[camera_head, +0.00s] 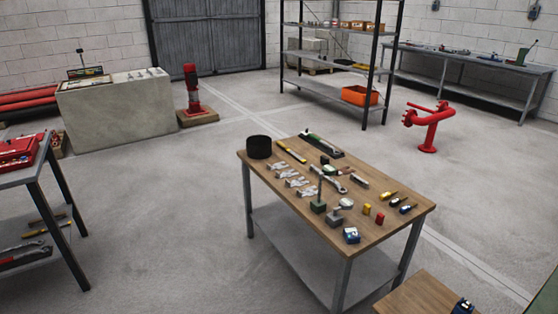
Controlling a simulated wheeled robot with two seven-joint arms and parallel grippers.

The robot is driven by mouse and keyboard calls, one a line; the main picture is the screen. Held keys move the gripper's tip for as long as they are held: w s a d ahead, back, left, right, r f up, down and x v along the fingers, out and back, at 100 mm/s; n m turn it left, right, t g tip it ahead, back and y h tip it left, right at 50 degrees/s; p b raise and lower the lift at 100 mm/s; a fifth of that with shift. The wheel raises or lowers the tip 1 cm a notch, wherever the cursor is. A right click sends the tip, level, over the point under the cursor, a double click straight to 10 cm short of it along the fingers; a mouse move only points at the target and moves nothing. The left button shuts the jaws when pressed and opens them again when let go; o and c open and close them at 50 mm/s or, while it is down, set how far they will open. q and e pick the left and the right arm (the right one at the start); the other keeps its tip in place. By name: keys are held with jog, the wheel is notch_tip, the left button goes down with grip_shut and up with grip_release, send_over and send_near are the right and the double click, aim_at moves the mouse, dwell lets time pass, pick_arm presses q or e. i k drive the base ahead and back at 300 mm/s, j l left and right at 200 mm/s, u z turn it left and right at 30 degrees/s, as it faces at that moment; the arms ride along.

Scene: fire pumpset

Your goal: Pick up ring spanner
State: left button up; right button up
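I cannot single out the ring spanner with certainty, as the tools are small at this distance. A long grey metal tool (328,180) that may be a spanner lies near the middle of the wooden-topped table (397,228). Several pale metal pieces (292,181) lie in a row to its left. Long tools also lie on the lower shelf (33,262) of the workbench at the left edge. Neither of my grippers is in view.
A black round container (259,147) stands on the table's far left corner. A red toolbox (18,151) sits on the left workbench. A red pipe stand (430,125), a shelving rack (384,72) and a concrete block (118,110) stand behind.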

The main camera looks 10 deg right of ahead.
aim_at(312, 166)
jog(key=i+j+u, duration=0.1)
jog(key=i+u, duration=0.3)
jog(key=i, duration=0.9)
jog(key=i+j+z, duration=0.1)
jog(key=i+z, duration=0.25)
jog(key=i+j+z, duration=0.15)
jog(key=i+z, duration=0.25)
jog(key=i+j+z, duration=0.15)
jog(key=z, duration=0.25)
jog(key=i+j+z, duration=0.2)
jog(key=z, duration=0.2)
jog(key=i+j+z, duration=0.1)
jog(key=j+z, duration=0.15)
jog(key=z, duration=0.15)
jog(key=i+j+z, duration=0.1)
jog(key=j+z, duration=0.3)
jog(key=i+j+z, duration=0.1)
jog(key=j+z, duration=0.5)
jog(key=j, duration=0.25)
